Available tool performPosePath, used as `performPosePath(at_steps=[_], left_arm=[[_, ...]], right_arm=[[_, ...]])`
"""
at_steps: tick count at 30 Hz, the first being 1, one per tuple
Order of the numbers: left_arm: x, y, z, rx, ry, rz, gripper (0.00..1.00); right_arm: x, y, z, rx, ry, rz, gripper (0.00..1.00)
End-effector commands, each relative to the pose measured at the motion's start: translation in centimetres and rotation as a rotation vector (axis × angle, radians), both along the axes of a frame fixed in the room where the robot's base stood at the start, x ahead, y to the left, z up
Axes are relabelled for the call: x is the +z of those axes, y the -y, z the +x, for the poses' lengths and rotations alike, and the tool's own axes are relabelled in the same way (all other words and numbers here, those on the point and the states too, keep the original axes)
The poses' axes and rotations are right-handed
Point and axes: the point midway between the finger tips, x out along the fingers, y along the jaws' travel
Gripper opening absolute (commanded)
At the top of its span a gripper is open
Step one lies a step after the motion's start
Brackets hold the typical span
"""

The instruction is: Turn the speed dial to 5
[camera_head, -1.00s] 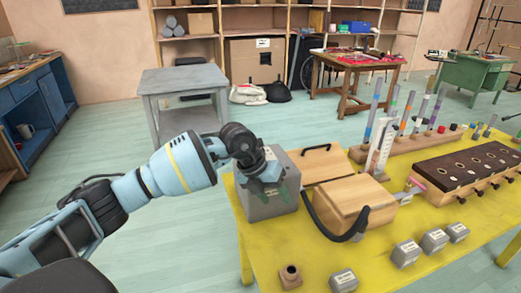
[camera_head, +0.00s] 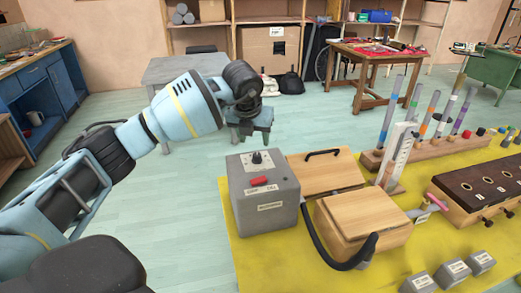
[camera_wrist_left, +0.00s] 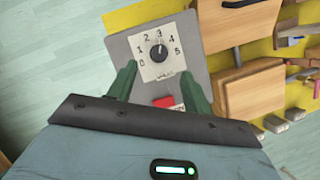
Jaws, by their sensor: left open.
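The speed dial (camera_head: 257,157) is a small black knob on a white plate on top of a grey box (camera_head: 270,218). In the left wrist view the dial (camera_wrist_left: 158,51) has the numbers 0 to 5 around it, and its mark appears to point up, near 3. A red switch (camera_head: 259,181) is on the same box top. My left gripper (camera_head: 250,134) is open and empty, above and behind the box in the head view. In the left wrist view its green fingers (camera_wrist_left: 158,84) are spread, with the dial between and beyond them, not touched. My right gripper is not in view.
The box stands at the left corner of a yellow table (camera_head: 300,270). Wooden boxes (camera_head: 362,225) with a black curved handle are close on its right. Grey labelled blocks (camera_head: 418,283) lie near the front. Open floor is to the left.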

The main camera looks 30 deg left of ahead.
Motion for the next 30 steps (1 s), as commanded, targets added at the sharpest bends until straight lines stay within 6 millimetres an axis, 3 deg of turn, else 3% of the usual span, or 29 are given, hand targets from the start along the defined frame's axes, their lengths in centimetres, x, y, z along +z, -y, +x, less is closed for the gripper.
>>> performPosePath(at_steps=[7,18,30], left_arm=[[-2.3,-0.2,0.8,0.000,-0.002,-0.001,0.50],[-6.7,-0.8,2.5,0.000,-0.002,-0.002,0.50],[-7.2,-0.9,2.8,-0.001,0.001,0.000,0.49]], right_arm=[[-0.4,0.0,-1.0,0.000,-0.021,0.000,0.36],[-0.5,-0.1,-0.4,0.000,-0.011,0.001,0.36],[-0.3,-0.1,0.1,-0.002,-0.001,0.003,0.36]])
